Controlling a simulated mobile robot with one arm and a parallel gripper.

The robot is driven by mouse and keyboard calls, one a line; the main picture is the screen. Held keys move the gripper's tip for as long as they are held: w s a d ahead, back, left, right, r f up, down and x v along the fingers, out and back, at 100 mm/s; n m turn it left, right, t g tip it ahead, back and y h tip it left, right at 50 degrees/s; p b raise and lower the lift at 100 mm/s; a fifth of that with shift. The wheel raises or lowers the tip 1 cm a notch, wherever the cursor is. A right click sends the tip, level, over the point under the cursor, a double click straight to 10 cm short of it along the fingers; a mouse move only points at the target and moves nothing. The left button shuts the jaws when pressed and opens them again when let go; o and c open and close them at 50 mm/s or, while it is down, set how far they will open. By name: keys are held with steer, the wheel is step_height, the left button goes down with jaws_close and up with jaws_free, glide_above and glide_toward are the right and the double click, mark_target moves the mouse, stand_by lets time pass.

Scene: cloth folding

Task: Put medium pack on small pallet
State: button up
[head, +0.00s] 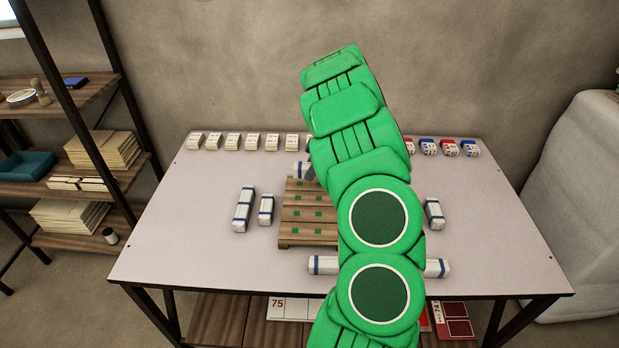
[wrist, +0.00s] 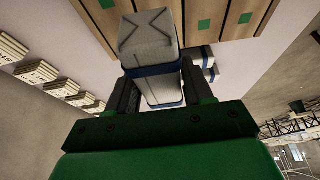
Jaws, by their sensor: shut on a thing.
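My gripper (wrist: 161,88) is shut on a white pack with dark blue bands (wrist: 150,42), one finger on each side of it. In the wrist view the held pack is close to the slatted wooden pallet (wrist: 235,22), overlapping its edge; I cannot tell whether they touch. In the head view the pallet (head: 308,225) lies mid-table, with green squares on its slats and its right part hidden by my arm. A white and blue pack (head: 302,170) shows at the pallet's far edge, partly hidden. My gripper is hidden behind my arm there.
A long pack (head: 323,265) lies in front. Small cream boxes (head: 232,141) and red and blue boxes (head: 448,147) line the table's back edge. The table's left front is clear.

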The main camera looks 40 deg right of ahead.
glide_above(305, 184)
steer(key=s, duration=0.1)
steer(key=shift+s+d+f, duration=0.1)
steer(key=shift+d+f, duration=0.05)
steer(key=shift+f, duration=0.85)
steer(key=shift+s+d+f, duration=0.1)
steer(key=shift+d+f, duration=0.05)
steer(key=shift+f, duration=0.9)
steer(key=shift+d+f, duration=0.15)
steer(key=shift+f, duration=0.85)
steer(key=shift+f, duration=0.1)
steer(key=shift+w+d+f, duration=0.1)
steer(key=shift+w+f, duration=0.05)
steer(key=shift+f, duration=1.5)
steer(key=shift+f, duration=0.15)
steer(key=o, duration=1.1)
steer(key=shift+c, duration=0.2)
steer(key=v, duration=1.2)
